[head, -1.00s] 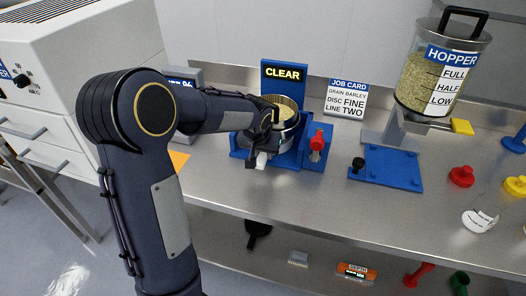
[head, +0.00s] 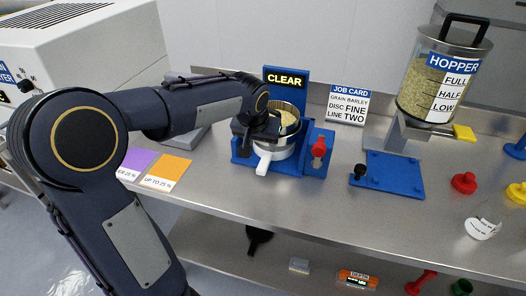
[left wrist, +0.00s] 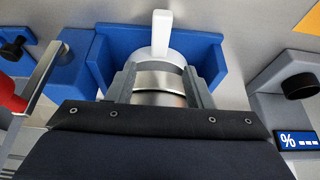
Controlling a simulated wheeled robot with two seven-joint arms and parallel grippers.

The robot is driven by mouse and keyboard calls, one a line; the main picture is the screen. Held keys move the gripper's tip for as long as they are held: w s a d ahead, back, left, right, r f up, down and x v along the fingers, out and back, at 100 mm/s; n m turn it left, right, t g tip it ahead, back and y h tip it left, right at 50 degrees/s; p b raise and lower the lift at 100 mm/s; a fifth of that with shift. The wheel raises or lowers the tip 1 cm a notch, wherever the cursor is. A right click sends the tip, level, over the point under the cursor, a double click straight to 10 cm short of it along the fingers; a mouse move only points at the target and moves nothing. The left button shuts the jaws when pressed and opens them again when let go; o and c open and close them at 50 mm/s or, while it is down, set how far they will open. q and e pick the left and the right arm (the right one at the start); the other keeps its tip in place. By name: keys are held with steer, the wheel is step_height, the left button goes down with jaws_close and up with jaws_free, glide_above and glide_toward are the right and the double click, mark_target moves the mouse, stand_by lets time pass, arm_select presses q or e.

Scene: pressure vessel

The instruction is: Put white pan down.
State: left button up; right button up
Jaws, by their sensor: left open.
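The white pan is a round metal pan with a white handle (head: 263,162). It sits in the blue stand (head: 315,160) under the lit CLEAR sign, and pale grain (head: 289,119) shows inside it. My left gripper (head: 258,130) is over the pan's near-left side and hides part of it. In the left wrist view my open fingers (left wrist: 160,80) lie on either side of the metal pan body (left wrist: 160,84). The handle (left wrist: 161,34) points away between the blue walls. Whether the fingers touch the pan is unclear. My right gripper is not in view.
A red knob (head: 319,148) stands on the blue stand's right side. Orange (head: 166,170) and purple (head: 137,160) cards lie to the left. A grain hopper (head: 436,85), a blue plate (head: 387,177) and a job card (head: 348,104) are to the right. The bench front is clear.

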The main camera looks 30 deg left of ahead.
arm_select(q)
steer(key=s+d+f+h, duration=0.1)
steer(key=s+d, duration=0.2)
steer(key=s, duration=0.5)
steer(key=s+d+h, duration=0.2)
steer(key=s+d, duration=0.2)
steer(key=s, duration=0.4)
steer(key=s+d+f+m+t+h, duration=0.1)
steer(key=s+d+h, duration=0.1)
steer(key=s, duration=0.7)
steer(key=shift+d+f, duration=0.3)
steer(key=shift+d, duration=0.55)
